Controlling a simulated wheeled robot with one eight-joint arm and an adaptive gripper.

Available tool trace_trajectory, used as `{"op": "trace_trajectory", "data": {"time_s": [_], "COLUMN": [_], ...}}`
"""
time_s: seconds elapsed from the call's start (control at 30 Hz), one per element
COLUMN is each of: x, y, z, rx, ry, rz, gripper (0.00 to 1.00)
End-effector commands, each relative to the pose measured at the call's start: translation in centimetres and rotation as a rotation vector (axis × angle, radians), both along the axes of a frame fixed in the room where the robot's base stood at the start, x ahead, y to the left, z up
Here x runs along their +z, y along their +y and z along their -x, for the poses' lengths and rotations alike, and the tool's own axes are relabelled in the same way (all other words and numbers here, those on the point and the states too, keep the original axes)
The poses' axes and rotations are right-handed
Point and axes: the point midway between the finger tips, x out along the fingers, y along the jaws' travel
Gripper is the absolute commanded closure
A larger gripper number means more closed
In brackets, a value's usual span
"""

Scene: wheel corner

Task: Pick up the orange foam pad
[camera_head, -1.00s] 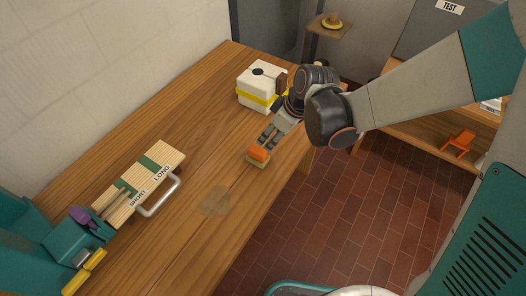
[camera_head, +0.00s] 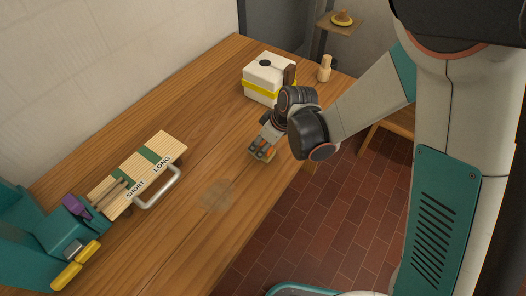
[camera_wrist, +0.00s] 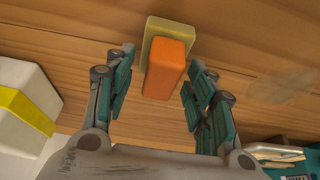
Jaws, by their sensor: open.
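The orange foam pad (camera_wrist: 167,68) is a small block on a flat yellowish base (camera_wrist: 152,30) on the wooden table. In the wrist view it lies between and just beyond the two fingers of my gripper (camera_wrist: 160,78). Gaps show on both sides, and neither finger visibly touches it. In the head view my gripper (camera_head: 262,146) is low over the pad near the table's right edge. The fingers partly hide the pad there, with only bits of orange showing.
A white box with a yellow band (camera_head: 267,80) stands behind my gripper, with a wooden peg-like thing (camera_head: 324,68) further right. A board marked SHORT and LONG (camera_head: 158,152) with a metal handle (camera_head: 160,190) lies left. Bare table (camera_head: 205,155) lies between.

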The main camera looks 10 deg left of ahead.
Motion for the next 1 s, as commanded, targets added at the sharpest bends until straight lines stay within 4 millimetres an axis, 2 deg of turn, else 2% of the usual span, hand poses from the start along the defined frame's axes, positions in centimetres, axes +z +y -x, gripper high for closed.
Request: {"op": "trace_trajectory", "data": {"time_s": [0.2,0.4,0.43,0.77,1.0], "x": [0.0,0.0,0.0,0.1,1.8], "y": [0.0,0.0,0.0,0.0,0.0], "z": [0.0,0.0,0.0,0.0,0.0], "rx": [0.000,0.000,0.000,0.000,0.000], "ry": [0.000,0.000,0.000,0.000,0.000], "rz": [0.000,0.000,0.000,0.000,0.000], "gripper": [0.50,0.95,0.97,1.00,1.00]}}
